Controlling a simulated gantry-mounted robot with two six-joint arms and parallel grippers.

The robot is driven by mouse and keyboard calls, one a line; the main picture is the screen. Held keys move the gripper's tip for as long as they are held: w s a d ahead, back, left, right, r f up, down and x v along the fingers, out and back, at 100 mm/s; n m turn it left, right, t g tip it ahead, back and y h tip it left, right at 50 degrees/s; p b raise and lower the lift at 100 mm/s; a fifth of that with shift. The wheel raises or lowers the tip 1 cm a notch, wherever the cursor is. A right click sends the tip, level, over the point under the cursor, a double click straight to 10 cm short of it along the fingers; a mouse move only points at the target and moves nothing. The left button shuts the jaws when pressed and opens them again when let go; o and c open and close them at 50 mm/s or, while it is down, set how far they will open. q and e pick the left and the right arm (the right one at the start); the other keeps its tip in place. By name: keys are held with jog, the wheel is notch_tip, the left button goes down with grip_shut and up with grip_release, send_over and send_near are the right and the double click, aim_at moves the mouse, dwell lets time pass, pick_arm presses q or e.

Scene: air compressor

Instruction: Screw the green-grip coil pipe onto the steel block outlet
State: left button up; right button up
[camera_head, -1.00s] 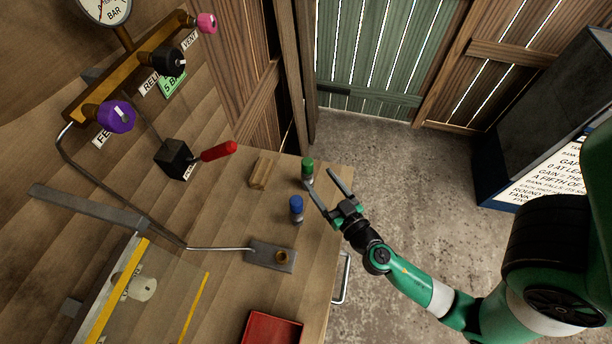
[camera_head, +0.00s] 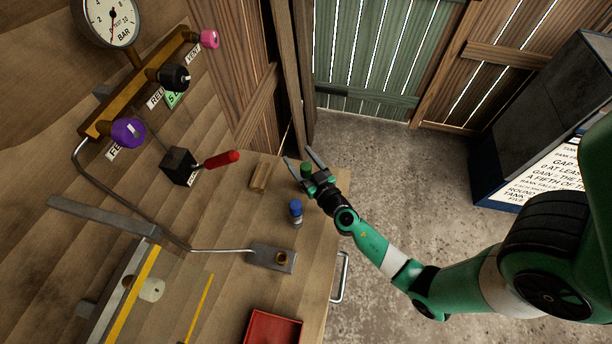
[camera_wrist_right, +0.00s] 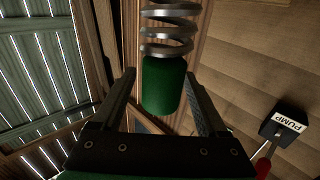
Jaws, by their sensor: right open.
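The green-grip coil pipe shows as a green grip (camera_head: 306,168) at the right edge of the bench. In the right wrist view its green grip (camera_wrist_right: 163,85) has a grey metal coil at its upper end. My right gripper (camera_head: 298,155) is open, with its two fingers on either side of the green grip. The wrist view shows gaps between the grip and the fingers. The steel block (camera_head: 262,254) lies lower on the bench, with a round brass outlet (camera_head: 281,258) on top. My left gripper is not in view.
A blue-grip piece (camera_head: 296,210) stands between the green grip and the steel block. A wooden block (camera_head: 259,177) lies left of the green grip. A red-handled pump lever (camera_head: 221,160) and red tray (camera_head: 249,336) are also on the bench. A thin pipe reaches the steel block.

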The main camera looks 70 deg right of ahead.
grip_shut()
dwell(1.3)
